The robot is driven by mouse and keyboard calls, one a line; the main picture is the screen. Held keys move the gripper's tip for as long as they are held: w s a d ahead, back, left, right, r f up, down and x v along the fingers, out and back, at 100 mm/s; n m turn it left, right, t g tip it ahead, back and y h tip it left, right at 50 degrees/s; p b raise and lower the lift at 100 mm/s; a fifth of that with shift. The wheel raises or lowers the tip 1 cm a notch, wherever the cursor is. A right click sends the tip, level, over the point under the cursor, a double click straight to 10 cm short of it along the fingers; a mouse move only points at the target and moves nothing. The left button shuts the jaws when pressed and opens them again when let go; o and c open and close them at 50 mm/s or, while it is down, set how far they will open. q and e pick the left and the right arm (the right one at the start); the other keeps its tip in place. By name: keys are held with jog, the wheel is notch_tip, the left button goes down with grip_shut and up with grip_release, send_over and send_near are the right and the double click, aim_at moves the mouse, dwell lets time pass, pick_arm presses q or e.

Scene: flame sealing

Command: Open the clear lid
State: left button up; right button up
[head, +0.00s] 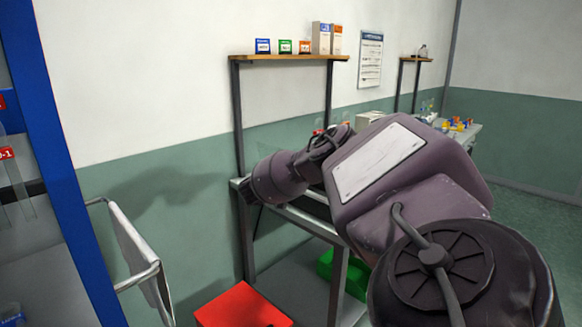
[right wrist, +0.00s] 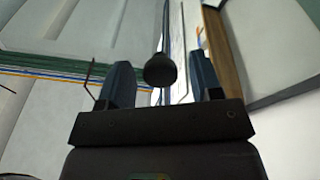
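In the right wrist view my right gripper (right wrist: 160,82) has its two dark fingers apart. A round black knob (right wrist: 160,70) shows between them, with a gap on both sides. I cannot tell whether this knob belongs to the clear lid or how far off it is. In the head view my right arm crosses the middle and hides much of the bench (head: 285,212); its fingertips cannot be made out there. I cannot clearly make out the clear lid in either view. My left gripper is not in view.
A wooden shelf (head: 290,57) with small boxes stands above the bench. A red bin (head: 240,306) and a green bin (head: 343,274) are below. A blue-edged rack (head: 62,170) and a metal-framed cart (head: 135,250) are at left. Another table (head: 468,133) holds small coloured items.

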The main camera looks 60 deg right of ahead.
jog(key=p+v, duration=0.1)
jog(key=v, duration=0.9)
jog(key=shift+a, duration=0.35)
jog(key=shift+w+f, duration=0.1)
jog(key=shift+w, duration=0.05)
